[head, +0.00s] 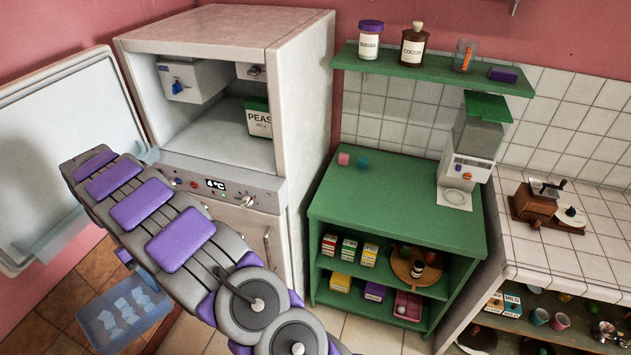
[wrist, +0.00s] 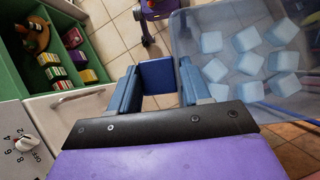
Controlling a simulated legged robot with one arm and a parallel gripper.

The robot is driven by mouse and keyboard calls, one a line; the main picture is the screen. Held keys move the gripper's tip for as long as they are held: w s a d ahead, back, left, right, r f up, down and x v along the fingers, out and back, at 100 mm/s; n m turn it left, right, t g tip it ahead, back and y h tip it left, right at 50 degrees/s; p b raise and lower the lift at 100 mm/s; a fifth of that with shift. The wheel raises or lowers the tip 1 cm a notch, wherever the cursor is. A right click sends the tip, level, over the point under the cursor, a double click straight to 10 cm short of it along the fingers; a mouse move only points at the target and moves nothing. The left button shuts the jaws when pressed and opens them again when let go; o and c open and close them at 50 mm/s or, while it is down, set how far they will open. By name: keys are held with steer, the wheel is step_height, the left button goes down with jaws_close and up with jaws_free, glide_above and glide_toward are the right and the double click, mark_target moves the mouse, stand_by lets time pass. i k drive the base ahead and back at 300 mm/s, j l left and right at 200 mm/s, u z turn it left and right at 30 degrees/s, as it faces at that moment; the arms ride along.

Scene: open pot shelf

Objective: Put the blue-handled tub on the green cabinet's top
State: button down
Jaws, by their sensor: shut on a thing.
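The blue-handled tub (head: 150,322) is a see-through blue box of pale cubes at the lower left of the head view, partly behind my arm. It also shows at the right of the wrist view (wrist: 182,45). My gripper (wrist: 158,80) is shut on its blue handle (wrist: 158,76), between the two fingers. The tub looks roughly level, above the floor. The green cabinet (head: 400,205) stands right of the fridge; its top is mostly bare. Its open shelves show at the upper left of the wrist view (wrist: 38,85).
On the cabinet top are a pink cup (head: 343,158), a small blue item (head: 362,162) and a white dispenser (head: 462,175) at the right. A green wall shelf (head: 430,68) hangs above. The fridge (head: 300,110) and its open door (head: 60,150) flank my arm.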

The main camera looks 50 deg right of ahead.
mark_target(364, 204)
steer(key=z, duration=0.45)
steer(key=k+l+z, duration=0.1)
steer(key=z, duration=0.35)
steer(key=k+l+z, duration=0.1)
steer(key=z, duration=0.35)
